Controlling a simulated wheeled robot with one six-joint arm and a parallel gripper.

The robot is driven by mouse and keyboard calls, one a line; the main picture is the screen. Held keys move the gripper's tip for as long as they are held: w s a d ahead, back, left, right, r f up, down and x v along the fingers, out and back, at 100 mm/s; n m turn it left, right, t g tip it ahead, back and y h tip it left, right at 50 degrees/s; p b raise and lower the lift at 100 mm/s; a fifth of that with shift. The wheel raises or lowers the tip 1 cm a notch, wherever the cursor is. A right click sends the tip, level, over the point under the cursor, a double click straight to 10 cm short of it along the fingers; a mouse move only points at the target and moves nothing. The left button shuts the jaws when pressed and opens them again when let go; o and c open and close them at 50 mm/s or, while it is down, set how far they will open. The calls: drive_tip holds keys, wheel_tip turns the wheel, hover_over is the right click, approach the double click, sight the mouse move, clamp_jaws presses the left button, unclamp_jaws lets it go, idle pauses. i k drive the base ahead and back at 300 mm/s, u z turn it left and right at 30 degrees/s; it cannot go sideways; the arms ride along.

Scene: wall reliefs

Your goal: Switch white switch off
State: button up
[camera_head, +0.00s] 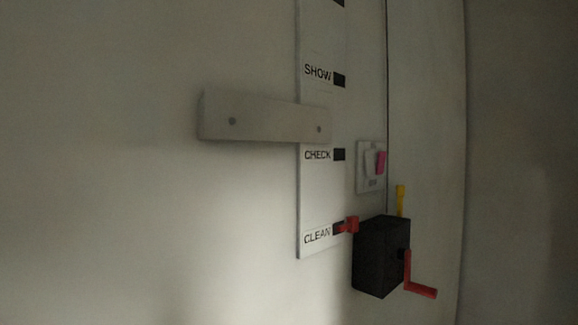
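A small pale switch plate (372,184) is on the wall, right of the labelled strip. It carries a white switch (369,163) on its left and a pink switch (381,162) on its right. The plate has small writing below the switches that is too small to read. The pink switch seems to stick out, but the white one's position is hard to tell in the dim light. My gripper is not in view.
A black box (375,262) with a red crank (421,290) and a yellow lever (401,200) juts out below the plate. A white strip (313,195) reads SHOW, CHECK, CLEAN, with a red slider (348,225) at CLEAN. A pale bar (265,117) crosses the strip.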

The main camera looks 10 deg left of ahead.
sight(368, 158)
drive_tip(key=u, duration=0.05)
drive_tip(key=k, duration=0.4)
drive_tip(key=z, duration=1.05)
drive_tip(key=k, duration=1)
drive_tip(key=z, duration=0.6)
drive_tip(key=i, duration=0.5)
drive_tip(key=u, duration=0.75)
drive_tip(key=i, duration=1.5)
drive_tip(key=u, duration=0.9)
drive_tip(key=i, duration=0.35)
drive_tip(key=u, duration=0.15)
